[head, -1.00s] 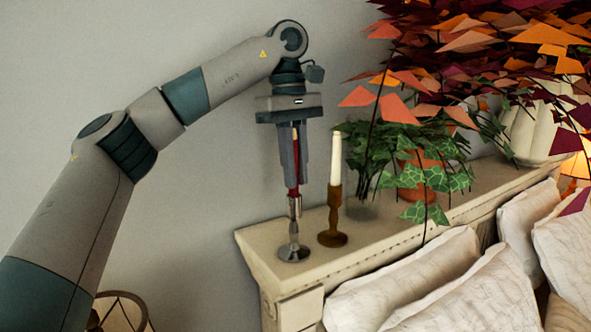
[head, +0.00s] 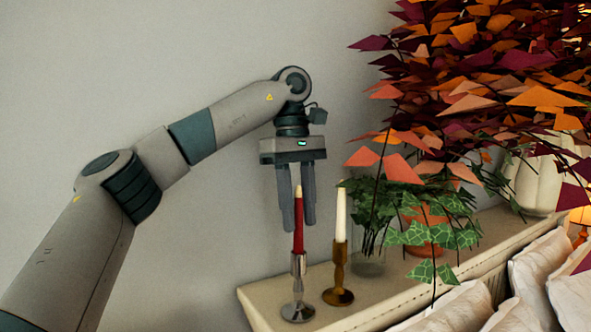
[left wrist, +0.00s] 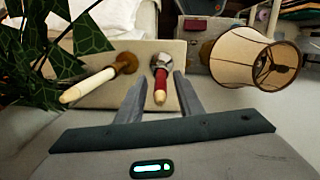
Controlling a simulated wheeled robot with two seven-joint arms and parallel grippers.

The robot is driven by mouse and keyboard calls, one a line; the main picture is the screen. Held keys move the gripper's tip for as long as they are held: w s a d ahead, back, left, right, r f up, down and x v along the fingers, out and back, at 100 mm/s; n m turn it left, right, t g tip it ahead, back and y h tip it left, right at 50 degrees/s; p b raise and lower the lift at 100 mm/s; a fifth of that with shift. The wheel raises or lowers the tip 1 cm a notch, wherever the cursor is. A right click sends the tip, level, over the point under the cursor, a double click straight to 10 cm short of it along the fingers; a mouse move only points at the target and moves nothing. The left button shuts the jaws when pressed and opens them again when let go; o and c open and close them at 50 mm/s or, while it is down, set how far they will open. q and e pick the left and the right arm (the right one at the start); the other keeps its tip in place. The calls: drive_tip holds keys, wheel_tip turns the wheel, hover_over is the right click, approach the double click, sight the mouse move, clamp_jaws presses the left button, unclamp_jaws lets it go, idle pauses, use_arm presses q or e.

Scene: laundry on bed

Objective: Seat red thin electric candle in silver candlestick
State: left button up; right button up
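The red thin candle (head: 298,222) stands upright in the silver candlestick (head: 298,290) near the left end of the shelf. In the left wrist view the red candle (left wrist: 160,84) rises from the silver candlestick (left wrist: 161,62). My left gripper (head: 297,226) is above and around the candle's upper part in the head view, with its fingers apart. In the left wrist view the open left fingers (left wrist: 157,92) lie to either side of the candle, with gaps showing. My right gripper is not in view.
A white candle (head: 341,214) in a brown candlestick (head: 339,277) stands close on the right. A leafy plant in a glass vase (head: 368,258) is further right on the shelf (head: 262,297). A lampshade (left wrist: 242,56) shows in the left wrist view.

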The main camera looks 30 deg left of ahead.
use_arm(q)
drive_tip(key=shift+w+a+r, duration=0.1)
drive_tip(key=shift+a+r, duration=0.05)
drive_tip(key=shift+r, duration=1.4)
drive_tip(key=shift+a+r, duration=0.2)
drive_tip(key=shift+r, duration=1.3)
drive_tip(key=shift+w+a+r, duration=0.1)
drive_tip(key=shift+a+r, duration=0.05)
drive_tip(key=shift+r, duration=1.4)
drive_tip(key=shift+f, duration=0.1)
